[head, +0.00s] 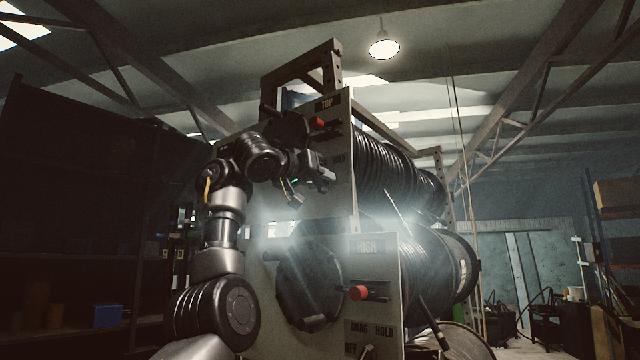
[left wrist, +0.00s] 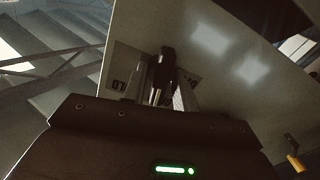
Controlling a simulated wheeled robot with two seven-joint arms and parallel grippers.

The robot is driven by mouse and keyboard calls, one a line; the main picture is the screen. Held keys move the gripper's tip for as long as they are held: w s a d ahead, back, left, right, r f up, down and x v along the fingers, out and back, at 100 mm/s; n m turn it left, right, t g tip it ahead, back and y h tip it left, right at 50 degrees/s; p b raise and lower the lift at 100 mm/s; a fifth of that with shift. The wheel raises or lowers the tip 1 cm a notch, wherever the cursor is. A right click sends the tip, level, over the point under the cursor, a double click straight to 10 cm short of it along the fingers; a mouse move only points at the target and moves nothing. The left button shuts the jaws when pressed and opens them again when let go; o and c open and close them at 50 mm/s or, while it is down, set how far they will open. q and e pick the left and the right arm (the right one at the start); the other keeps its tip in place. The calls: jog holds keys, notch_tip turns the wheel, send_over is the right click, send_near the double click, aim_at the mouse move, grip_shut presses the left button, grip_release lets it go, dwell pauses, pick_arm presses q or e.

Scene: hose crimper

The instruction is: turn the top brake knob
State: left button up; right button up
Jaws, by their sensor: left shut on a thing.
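The upper panel of the hose reel rack (head: 335,215) carries a TOP label, a red knob (head: 318,123) and a HOLD label (head: 339,160). My left gripper (head: 322,181) is at this panel just below the HOLD label and hides the top brake knob there in the head view. In the left wrist view a dark knob (left wrist: 166,62) stands out from the pale panel (left wrist: 225,55). The fingers of my left gripper (left wrist: 162,88) lie on both sides of this knob, shut on it. Parts of printed labels show beside the fingers. My right gripper is out of view.
A lower panel (head: 265,270) with a HIGH label, a red knob (head: 358,293) and DRAG and HOLD labels is below. Black hose reels (head: 395,175) fill the rack behind the panels. Dark shelving (head: 85,190) stands at left. The floor at right is cluttered.

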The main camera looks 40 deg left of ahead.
pick_arm(q)
jog(key=m, duration=0.3)
jog(key=shift+m+b, duration=0.3)
jog(key=shift+m, duration=0.1)
jog(key=shift+d+m, duration=0.15)
jog(key=shift+m, duration=2.05)
jog(key=o, duration=0.6)
jog(key=shift+s, duration=0.1)
